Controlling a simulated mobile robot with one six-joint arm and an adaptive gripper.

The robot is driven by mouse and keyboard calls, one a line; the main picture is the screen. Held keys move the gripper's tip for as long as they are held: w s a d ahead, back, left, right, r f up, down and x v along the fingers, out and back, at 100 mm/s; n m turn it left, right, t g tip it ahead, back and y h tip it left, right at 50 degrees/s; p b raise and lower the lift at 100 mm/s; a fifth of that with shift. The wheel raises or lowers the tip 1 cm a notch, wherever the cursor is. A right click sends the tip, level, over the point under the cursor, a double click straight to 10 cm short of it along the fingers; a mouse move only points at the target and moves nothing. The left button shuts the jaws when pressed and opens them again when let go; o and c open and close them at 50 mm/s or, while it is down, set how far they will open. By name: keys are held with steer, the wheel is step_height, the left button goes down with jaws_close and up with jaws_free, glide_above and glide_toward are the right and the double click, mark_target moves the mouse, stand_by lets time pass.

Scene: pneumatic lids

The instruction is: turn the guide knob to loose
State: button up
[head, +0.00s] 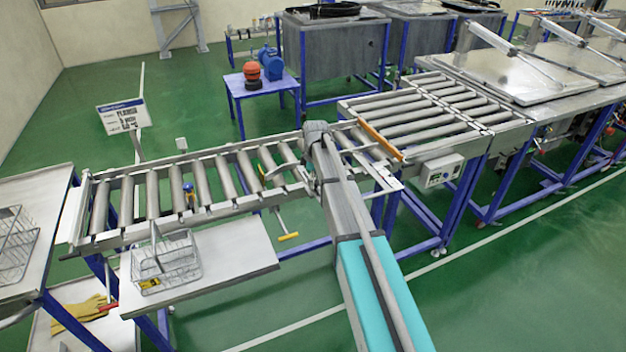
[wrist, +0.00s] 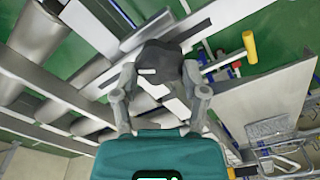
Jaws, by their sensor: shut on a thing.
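In the wrist view a dark grey guide knob (wrist: 160,58) with pale marks on it sits beside the conveyor's side rail. My gripper (wrist: 160,78) is shut on this knob, with one finger on each side of it. I cannot read from the marks whether the knob stands at loose or tight. In the head view my arm reaches over the near rail of the roller conveyor (head: 150,226) and hides the knob and the fingertips.
A yellow-handled lever (head: 288,237) hangs below the near rail, close to my arm; it also shows in the wrist view (wrist: 249,46). A wire basket (head: 168,265) stands on the side shelf (head: 235,245). An orange bar (head: 381,140) lies across the conveyor to the right.

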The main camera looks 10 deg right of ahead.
stand_by(0.3)
steer(key=o, duration=1.2)
steer(key=shift+c, duration=0.2)
